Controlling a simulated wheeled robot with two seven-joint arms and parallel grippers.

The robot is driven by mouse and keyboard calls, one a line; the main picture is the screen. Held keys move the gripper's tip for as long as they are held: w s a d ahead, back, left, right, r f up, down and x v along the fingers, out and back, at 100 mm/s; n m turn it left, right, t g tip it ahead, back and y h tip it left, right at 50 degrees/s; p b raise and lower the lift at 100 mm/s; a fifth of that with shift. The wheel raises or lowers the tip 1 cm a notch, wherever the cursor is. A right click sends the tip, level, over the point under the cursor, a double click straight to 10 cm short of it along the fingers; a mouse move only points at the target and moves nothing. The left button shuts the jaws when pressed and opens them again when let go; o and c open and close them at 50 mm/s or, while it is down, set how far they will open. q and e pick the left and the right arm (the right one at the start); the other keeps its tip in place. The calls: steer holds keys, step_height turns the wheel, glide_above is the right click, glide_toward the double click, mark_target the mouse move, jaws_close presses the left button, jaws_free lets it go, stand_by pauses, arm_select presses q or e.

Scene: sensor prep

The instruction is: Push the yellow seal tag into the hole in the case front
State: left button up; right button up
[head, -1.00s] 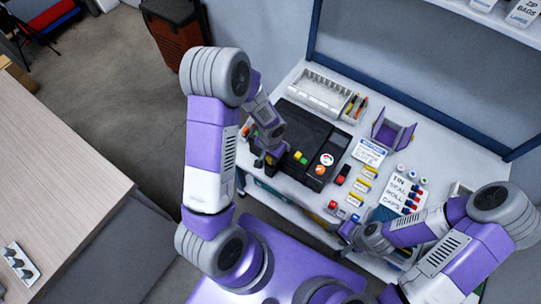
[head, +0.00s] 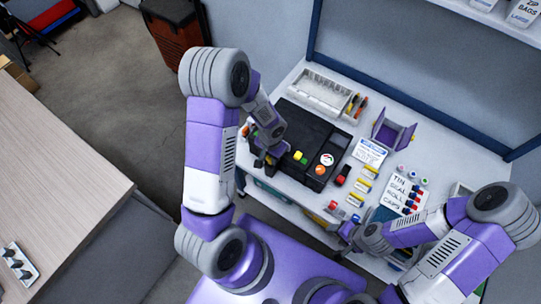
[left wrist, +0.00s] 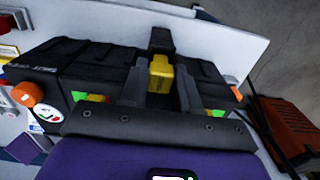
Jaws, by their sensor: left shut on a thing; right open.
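The black case (head: 311,128) stands on the white bench. My left gripper (head: 266,160) is at its left front side, in front of the case. In the left wrist view the yellow seal tag (left wrist: 160,72) sits between the two fingers of my left gripper (left wrist: 160,88), which is shut on it. The tag points toward the black case (left wrist: 95,62). The hole is hidden behind the tag and fingers, so I cannot tell whether the tag is in it. My right gripper (head: 349,236) is open near the bench's front edge, away from the case.
Several yellow-marked pieces (head: 364,184) lie right of the case. A lettered white card (head: 399,192) and a purple holder (head: 392,133) are farther right. An orange knob (left wrist: 27,93) shows in the left wrist view.

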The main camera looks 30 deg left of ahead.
arm_select(q)
steer(key=shift+f+b, duration=1.3)
steer(key=shift+b, duration=0.4)
stand_by(3.8)
steer(key=o, duration=1.3)
steer(key=shift+r, duration=0.1)
steer(key=shift+r+p, duration=2.7)
steer(key=shift+r, duration=0.8)
